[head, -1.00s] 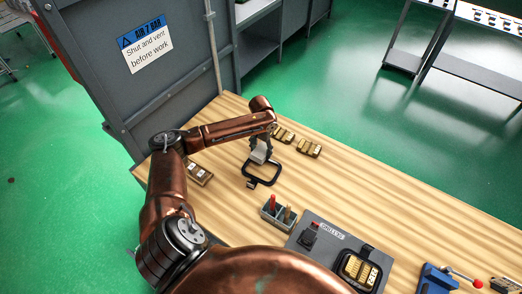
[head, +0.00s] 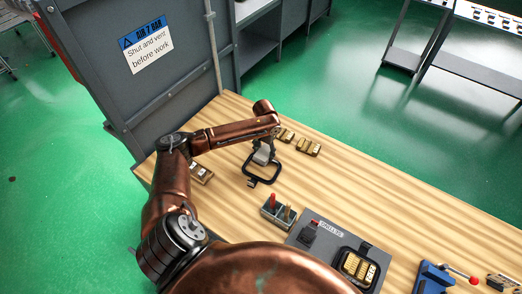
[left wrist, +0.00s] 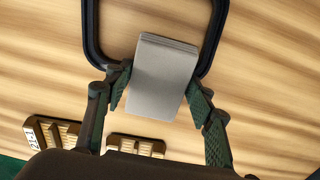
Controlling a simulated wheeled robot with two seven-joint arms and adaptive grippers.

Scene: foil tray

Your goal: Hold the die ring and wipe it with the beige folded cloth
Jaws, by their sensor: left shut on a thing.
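The beige folded cloth (left wrist: 165,75) looks pale grey and sits between the two fingertips of my left gripper (left wrist: 160,92), which is shut on it. In the head view the cloth (head: 264,154) is at the far bar of the die ring. The die ring is a dark rounded rectangular frame (head: 264,184) with a small tab on its near left side. In the left wrist view the cloth overlaps part of one ring bar (left wrist: 92,40); I cannot tell how firmly they touch. My right gripper is not in view.
Brass-coloured blocks (head: 308,147) lie behind the ring, and a brown block (head: 201,173) lies left of it. Bare wood (head: 380,200) is free to the right.

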